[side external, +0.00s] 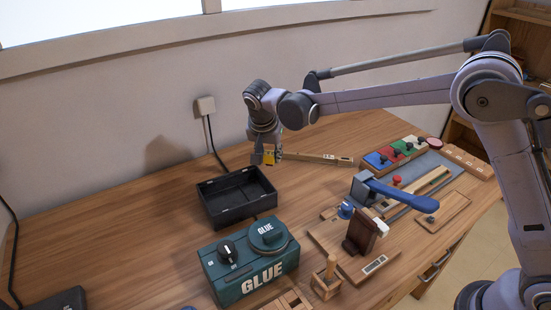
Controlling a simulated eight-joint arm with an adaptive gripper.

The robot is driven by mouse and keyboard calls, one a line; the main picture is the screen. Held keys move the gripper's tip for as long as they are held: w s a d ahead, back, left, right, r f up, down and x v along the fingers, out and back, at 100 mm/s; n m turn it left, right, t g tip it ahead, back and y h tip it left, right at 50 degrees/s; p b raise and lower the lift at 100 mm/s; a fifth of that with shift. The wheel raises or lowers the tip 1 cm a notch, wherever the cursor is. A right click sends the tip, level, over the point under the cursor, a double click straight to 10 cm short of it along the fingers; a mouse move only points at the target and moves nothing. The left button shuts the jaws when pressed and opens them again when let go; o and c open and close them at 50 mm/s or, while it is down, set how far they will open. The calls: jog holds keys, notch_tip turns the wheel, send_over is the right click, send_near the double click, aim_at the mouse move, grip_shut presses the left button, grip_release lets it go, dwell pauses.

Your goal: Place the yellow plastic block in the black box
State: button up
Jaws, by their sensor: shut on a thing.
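The yellow plastic block (270,157) is held between the fingers of my gripper (266,160), above the table and close to the far right corner of the black box. My gripper is shut on the block and points down. The black box (226,214) is open at the top and stands on the wooden table behind the glue machine. No contents show inside it. The fingers hide part of the block.
A green glue machine (250,270) stands just in front of the box. A long wooden bar (322,158) lies right of my gripper. A blue-handled jig (400,194) and coloured blocks (395,152) occupy the right side. The table left of the box (110,235) is clear.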

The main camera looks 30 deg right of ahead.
jog(key=a+f, duration=0.2)
jog(key=a, duration=0.1)
jog(key=w+a+f, duration=0.1)
jog(key=a+f, duration=0.1)
jog(key=a, duration=0.1)
jog(key=w+a+f, duration=0.1)
jog(key=a+f, duration=0.1)
jog(key=a, duration=0.2)
jog(key=shift+f, duration=2.1)
jog(key=shift+f, duration=0.15)
jog(key=o, duration=0.9)
